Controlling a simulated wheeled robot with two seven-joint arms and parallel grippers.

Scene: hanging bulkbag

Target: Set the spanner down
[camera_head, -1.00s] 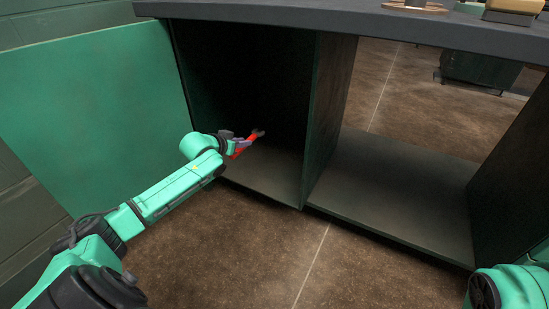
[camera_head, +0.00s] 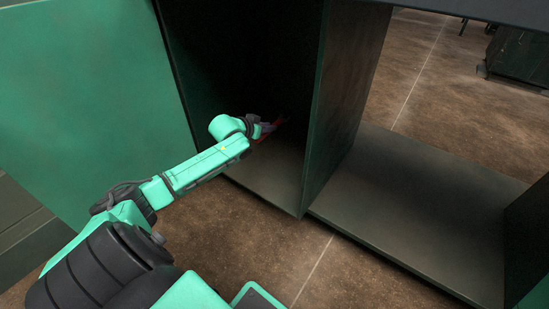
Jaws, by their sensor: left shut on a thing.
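My left gripper (camera_head: 264,130) reaches into the dark left compartment of the cabinet (camera_head: 285,168). It is shut on the spanner (camera_head: 275,127), whose red part shows dimly at the fingers. The spanner's far end is lost in shadow. It appears to be held above the compartment floor, but the gap is hard to tell. My right gripper is not in view.
An upright divider (camera_head: 342,95) stands just right of my left gripper. The open green door (camera_head: 85,90) is on the left. The right compartment's shelf floor (camera_head: 415,205) is bare. The dark worktop (camera_head: 470,10) overhangs at the top.

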